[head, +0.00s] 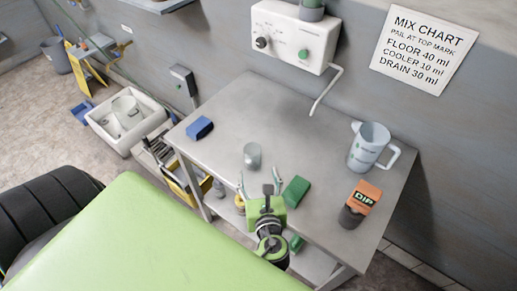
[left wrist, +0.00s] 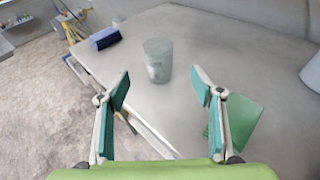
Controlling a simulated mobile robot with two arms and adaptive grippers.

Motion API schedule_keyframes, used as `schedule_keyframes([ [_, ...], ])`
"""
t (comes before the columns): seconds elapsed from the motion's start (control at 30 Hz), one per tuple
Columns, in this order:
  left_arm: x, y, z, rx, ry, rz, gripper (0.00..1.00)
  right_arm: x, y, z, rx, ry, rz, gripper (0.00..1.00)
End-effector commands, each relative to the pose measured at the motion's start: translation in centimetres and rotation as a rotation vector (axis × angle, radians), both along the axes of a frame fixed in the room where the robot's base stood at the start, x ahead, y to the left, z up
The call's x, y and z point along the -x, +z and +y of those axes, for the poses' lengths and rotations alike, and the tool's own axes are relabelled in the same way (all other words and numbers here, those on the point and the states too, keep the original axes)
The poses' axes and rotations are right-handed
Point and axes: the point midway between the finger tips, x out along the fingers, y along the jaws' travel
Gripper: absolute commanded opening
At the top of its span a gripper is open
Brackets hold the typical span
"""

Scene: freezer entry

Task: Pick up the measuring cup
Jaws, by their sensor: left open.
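The measuring cup, a small grey translucent cup (head: 252,155), stands upright on the metal table (head: 310,135). It also shows in the left wrist view (left wrist: 158,60), with faint marks on its side. My left gripper (head: 258,179) is open and empty at the table's near edge, just short of the cup. In the left wrist view the cup is beyond and between the spread fingertips (left wrist: 160,86), apart from them. My right gripper is not in view.
A green block (head: 295,191) lies close to the right of my left gripper. A blue block (head: 199,128) is at the table's left. A white jug (head: 369,146) and an orange DIP-labelled item (head: 364,197) stand at the right. A dispenser (head: 295,36) with a bent pipe hangs behind.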

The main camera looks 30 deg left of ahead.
Motion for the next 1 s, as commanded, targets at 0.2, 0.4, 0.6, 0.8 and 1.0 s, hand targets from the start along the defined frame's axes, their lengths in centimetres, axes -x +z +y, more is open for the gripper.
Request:
schedule_keyframes([
  [0.2,-3.3,-1.7,2.8,-0.001,0.002,-0.003,0.60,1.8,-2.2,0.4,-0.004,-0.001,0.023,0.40],
  [0.4,-5.0,-2.3,4.3,0.001,0.001,-0.001,0.60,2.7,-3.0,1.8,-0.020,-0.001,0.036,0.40],
  [0.6,-6.3,-2.9,5.2,0.001,0.002,-0.003,0.60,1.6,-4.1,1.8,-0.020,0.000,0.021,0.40],
  [0.8,-8.5,-3.8,6.9,0.000,0.001,-0.003,0.60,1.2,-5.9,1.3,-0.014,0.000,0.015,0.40],
  [1.0,-9.2,-3.8,7.6,0.002,0.000,-0.001,0.60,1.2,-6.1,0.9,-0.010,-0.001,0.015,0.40],
])
